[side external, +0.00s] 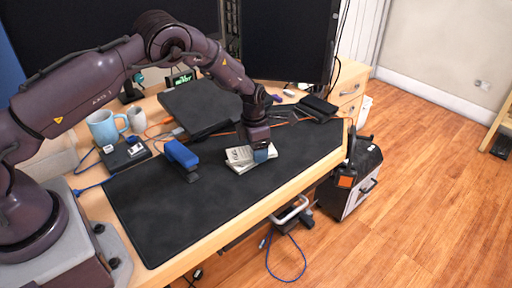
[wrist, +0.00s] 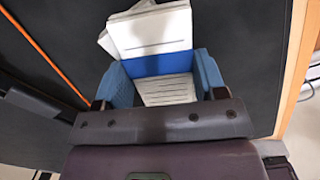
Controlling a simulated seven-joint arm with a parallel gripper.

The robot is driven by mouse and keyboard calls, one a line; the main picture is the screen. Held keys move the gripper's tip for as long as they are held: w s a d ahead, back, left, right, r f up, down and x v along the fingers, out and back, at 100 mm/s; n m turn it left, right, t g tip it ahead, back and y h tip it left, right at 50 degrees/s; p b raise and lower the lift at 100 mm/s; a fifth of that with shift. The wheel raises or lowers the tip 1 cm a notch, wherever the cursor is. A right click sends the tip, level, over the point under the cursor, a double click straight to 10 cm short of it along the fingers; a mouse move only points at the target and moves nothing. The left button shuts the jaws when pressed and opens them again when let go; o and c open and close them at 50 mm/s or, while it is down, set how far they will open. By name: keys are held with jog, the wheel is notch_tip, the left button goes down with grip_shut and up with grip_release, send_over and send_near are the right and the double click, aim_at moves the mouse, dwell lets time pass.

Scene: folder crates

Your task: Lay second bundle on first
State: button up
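Two white printed bundles lie one over the other under my gripper on the dark mat (side external: 165,215). In the wrist view, the upper bundle (wrist: 152,32) has a blue band across it. The lower bundle (wrist: 107,43) is turned a little and shows only past the upper one's left and far edges. Both show as a white stack (side external: 240,156) in the side view. My gripper (wrist: 162,82) has its blue fingers against the two sides of the upper bundle, with no clear gap. My gripper (side external: 262,153) covers the stack's right end in the side view.
A blue stapler-like object (side external: 182,154) stands left of the bundles. A closed black laptop (side external: 199,104) lies behind them. Mugs (side external: 104,127) and a black box (side external: 125,155) are at the left. The mat's front part is clear.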

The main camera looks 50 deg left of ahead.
jog(key=shift+o, duration=0.5)
jog(key=shift+s+d+f, duration=0.25)
jog(key=shift+s+f, duration=0.05)
jog(key=shift+f, duration=0.4)
jog(key=shift+r, duration=0.4)
jog(key=s+r+m+t, duration=0.1)
jog(key=s+r+m, duration=0.25)
jog(key=r, duration=0.85)
jog(key=s+r+m, duration=0.2)
jog(key=r+m, duration=0.2)
jog(key=r, duration=0.9)
jog(key=s+d+r+m+t, duration=0.1)
jog(key=s+d+r+m, duration=0.1)
jog(key=s+r+m, duration=0.45)
jog(key=s+d+r+m+t, duration=0.1)
jog(key=s+r+m, duration=0.3)
jog(key=s+m, duration=0.5)
jog(key=s+f+m+t, duration=0.1)
jog(key=s+m+t, duration=0.1)
jog(key=s+m, duration=0.6)
jog(key=s+d, duration=0.1)
jog(key=s, duration=0.1)
jog(key=shift+s+f, duration=0.3)
jog(key=shift+s, duration=0.05)
